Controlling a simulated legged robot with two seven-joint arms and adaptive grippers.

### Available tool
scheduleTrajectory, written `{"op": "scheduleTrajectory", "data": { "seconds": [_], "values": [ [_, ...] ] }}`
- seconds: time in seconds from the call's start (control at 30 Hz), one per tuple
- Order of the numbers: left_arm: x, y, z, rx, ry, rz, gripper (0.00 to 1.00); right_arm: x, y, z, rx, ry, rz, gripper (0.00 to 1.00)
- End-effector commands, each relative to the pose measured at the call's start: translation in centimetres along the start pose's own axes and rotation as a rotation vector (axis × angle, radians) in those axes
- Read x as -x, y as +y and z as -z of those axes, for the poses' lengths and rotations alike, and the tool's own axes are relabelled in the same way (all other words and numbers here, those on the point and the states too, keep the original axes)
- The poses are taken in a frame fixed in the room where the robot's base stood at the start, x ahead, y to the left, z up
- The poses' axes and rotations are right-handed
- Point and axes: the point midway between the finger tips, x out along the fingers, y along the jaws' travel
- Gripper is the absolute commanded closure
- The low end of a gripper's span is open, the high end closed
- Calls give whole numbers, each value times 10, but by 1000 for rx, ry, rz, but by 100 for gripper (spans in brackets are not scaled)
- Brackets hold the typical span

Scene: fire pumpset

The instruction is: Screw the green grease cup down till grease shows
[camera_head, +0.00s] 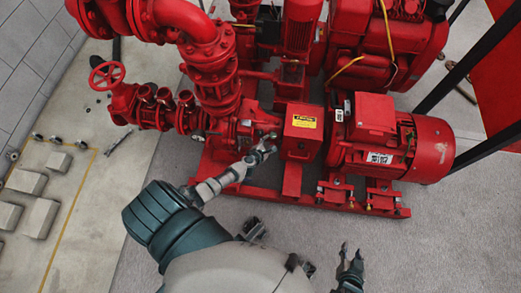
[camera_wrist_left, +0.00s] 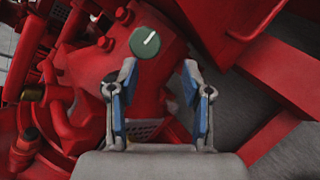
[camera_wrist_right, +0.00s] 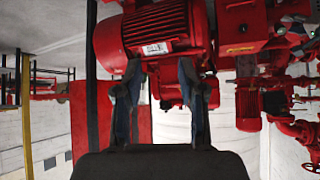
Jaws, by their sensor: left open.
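The green grease cup (camera_wrist_left: 145,42) is a round green cap with a white line across its face, on the red pump body in the left wrist view. My left gripper (camera_wrist_left: 159,72) is open, its two fingers apart. In that picture the cup appears just beyond the fingertips, nearer the left finger; no contact shows. In the head view my left gripper (camera_head: 264,148) is at the pump, left of the red box with a yellow label, and I cannot make out the cup there. My right gripper (camera_head: 350,254) is open and empty above the grey floor; it also shows in the right wrist view (camera_wrist_right: 160,75).
A red motor (camera_head: 385,140) stands right of the yellow-labelled box (camera_head: 303,130). Red pipes and a handwheel (camera_head: 107,75) lie to the left. The red base frame (camera_head: 291,185) runs below the pump. Grey floor (camera_head: 430,240) is clear at the lower right.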

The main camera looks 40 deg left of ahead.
Motion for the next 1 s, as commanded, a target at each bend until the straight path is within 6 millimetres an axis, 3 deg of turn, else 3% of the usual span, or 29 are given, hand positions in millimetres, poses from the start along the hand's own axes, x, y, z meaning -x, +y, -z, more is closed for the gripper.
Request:
{"op": "scheduleTrajectory", "data": {
  "seconds": [0.2,0.4,0.83,1.0],
  "values": [
    [46,-20,18,1,0,3,55,0,0,0,0,-1,0,60],
    [66,-27,26,1,-1,1,55,-1,0,0,0,-1,0,60],
    [68,-28,26,-11,-9,1,55,-2,0,0,0,3,0,60],
    [63,-34,-5,-214,-140,18,55,-11,-5,23,-2,150,13,60]
  ]
}}
